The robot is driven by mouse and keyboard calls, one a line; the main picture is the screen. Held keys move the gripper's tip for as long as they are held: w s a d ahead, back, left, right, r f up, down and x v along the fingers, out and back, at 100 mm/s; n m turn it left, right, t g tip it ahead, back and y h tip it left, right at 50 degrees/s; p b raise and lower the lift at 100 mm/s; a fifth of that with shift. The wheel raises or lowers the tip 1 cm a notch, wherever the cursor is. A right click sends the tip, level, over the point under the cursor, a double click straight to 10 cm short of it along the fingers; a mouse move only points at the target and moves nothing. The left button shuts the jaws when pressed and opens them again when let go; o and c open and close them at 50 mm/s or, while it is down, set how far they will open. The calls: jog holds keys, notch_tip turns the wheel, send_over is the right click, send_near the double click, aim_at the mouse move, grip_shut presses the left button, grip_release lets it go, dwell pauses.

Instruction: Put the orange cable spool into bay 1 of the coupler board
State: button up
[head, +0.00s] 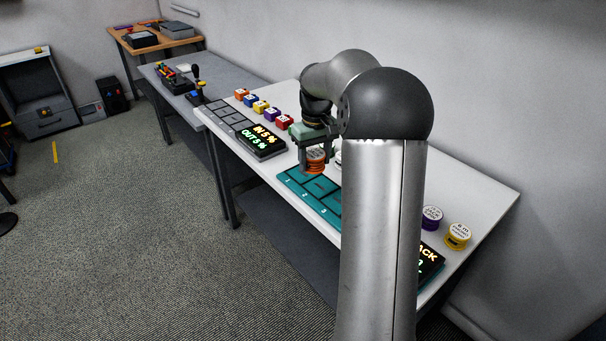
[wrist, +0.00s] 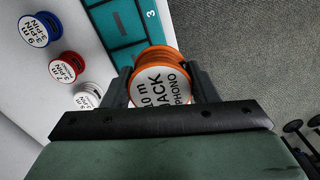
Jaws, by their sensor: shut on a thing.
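The orange cable spool (head: 316,160) has a white label on top, partly readable in the wrist view (wrist: 162,84) as a jack and phono cable. My gripper (head: 315,155) is shut on it, one finger on each side. In the head view the spool is over or just beside the far-left part of the teal coupler board (head: 303,190), near bay 1; I cannot tell whether it touches the board. In the wrist view the spool hides part of the board (wrist: 122,55), and bay 3 is at the top. My arm hides the board's right part in the head view.
Blue (wrist: 40,29), red (wrist: 66,67) and white (wrist: 88,95) spools stand beside the board. Purple (head: 432,217) and yellow (head: 458,235) spools stand at the right. A black display (head: 262,139) and several small coloured blocks (head: 260,106) lie to the left.

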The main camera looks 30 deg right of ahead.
jog(key=shift+w+a, duration=0.3)
jog(key=shift+w, duration=0.1)
jog(key=w+d+f+p, duration=0.1)
jog(key=w+f, duration=0.2)
jog(key=w, duration=0.1)
jog(key=w+d+f+p, duration=0.2)
jog(key=w+f, duration=0.1)
jog(key=w, duration=0.1)
jog(key=w+d+f+p, duration=0.1)
jog(key=w+f, duration=0.2)
jog(key=w, duration=0.1)
jog(key=shift+w+d+p, duration=0.1)
jog(key=shift+d+p, duration=0.2)
jog(key=shift+d, duration=0.05)
jog(key=shift+w+d+f, duration=0.1)
jog(key=shift+w+f, duration=0.15)
jog(key=shift+f, duration=0.1)
jog(key=shift+w+f+p, duration=0.1)
jog(key=shift+f+p, duration=0.25)
jog(key=shift+f, duration=1.3)
jog(key=shift+f, duration=0.15)
jog(key=o, duration=1)
jog(key=shift+d, duration=0.1)
